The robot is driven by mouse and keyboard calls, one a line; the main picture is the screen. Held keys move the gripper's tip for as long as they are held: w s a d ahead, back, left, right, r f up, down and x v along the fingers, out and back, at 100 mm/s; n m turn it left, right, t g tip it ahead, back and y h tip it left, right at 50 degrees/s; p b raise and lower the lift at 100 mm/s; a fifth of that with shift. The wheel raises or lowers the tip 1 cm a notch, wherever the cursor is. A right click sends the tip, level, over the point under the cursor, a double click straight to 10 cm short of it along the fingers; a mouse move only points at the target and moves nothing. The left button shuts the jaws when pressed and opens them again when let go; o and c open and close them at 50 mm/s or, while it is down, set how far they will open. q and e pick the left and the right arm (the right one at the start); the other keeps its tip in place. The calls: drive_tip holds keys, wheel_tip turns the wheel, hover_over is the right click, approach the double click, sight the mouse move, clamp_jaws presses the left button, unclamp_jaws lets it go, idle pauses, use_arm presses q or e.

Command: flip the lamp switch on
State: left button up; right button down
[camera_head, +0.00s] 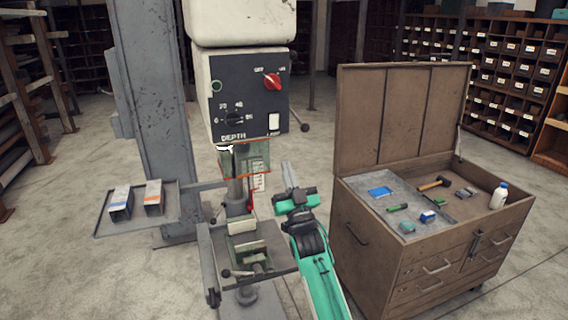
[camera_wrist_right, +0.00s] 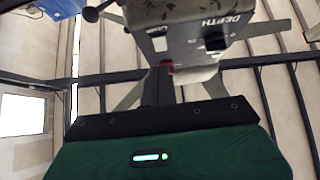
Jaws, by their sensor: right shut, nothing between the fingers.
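The lamp switch (camera_head: 273,121) is a white rocker on the dark front panel (camera_head: 240,95) of the drill press, above the LAMP label. It also shows in the wrist view (camera_wrist_right: 160,43), where the panel appears upside down. I cannot tell which way the rocker is tipped. My right gripper (camera_head: 287,166) is shut and empty, below and slightly right of the switch and apart from it. In the wrist view its narrow dark fingers (camera_wrist_right: 162,85) point up towards the panel. My left gripper is out of view.
A red OFF/ON knob (camera_head: 272,81) and a black depth dial (camera_head: 233,117) share the panel. A clear guard (camera_head: 255,158) and a vise (camera_head: 249,250) are below. A side tray (camera_head: 105,218) holds two boxes. An open tool cabinet (camera_head: 375,250) stands right of my arm.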

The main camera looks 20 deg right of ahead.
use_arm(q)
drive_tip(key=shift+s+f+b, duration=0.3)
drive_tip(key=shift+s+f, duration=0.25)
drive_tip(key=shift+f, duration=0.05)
use_arm(e)
drive_tip(key=v, duration=0.2)
drive_tip(key=shift+s+f, duration=0.2)
drive_tip(key=shift+s, duration=0.05)
